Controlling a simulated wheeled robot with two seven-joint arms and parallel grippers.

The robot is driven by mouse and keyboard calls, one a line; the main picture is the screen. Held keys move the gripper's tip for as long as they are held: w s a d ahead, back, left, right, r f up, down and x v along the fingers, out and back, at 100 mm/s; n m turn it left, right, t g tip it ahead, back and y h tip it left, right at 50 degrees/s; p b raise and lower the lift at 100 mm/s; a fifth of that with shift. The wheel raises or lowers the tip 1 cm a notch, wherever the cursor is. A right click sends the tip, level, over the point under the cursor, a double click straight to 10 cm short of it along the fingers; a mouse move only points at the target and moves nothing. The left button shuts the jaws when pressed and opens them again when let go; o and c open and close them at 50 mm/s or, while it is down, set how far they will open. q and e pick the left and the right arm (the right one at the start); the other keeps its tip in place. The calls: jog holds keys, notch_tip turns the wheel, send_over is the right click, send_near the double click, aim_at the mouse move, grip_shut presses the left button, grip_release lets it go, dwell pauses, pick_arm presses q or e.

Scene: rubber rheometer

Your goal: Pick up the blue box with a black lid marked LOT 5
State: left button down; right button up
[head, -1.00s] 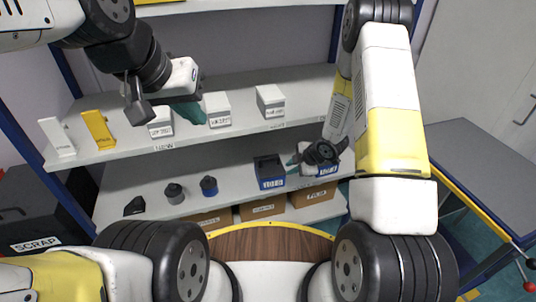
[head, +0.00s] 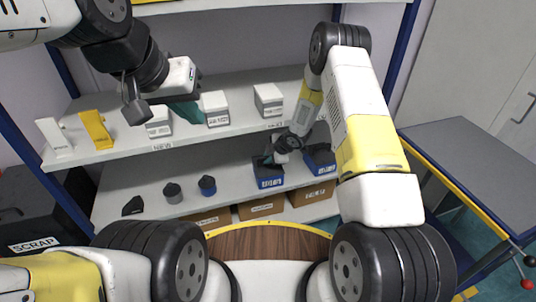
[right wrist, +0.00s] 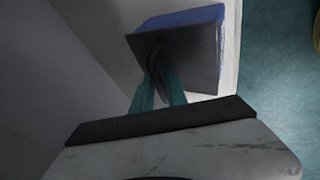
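Two blue boxes with black lids stand on the lower shelf in the head view: a left one (head: 268,180) and a right one (head: 320,160). Their white lettering is too small to read. My right gripper (head: 267,161) is at the top of the left box. In the right wrist view, its two teal fingers (right wrist: 160,88) are apart, with their tips by the dark ridge on the black lid (right wrist: 190,58) of a blue box (right wrist: 183,17). I cannot tell whether they touch it. My left gripper (head: 187,112) is by the upper shelf; its finger gap is unclear.
White boxes (head: 215,108) and a yellow holder (head: 97,130) stand on the upper shelf (head: 240,131). Brown boxes (head: 262,207) sit underneath. A grey table (head: 475,165) is at right.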

jog(key=shift+w, duration=0.1)
jog(key=shift+c, duration=0.2)
grip_shut()
jog(key=shift+f, duration=0.1)
dwell(1.1)
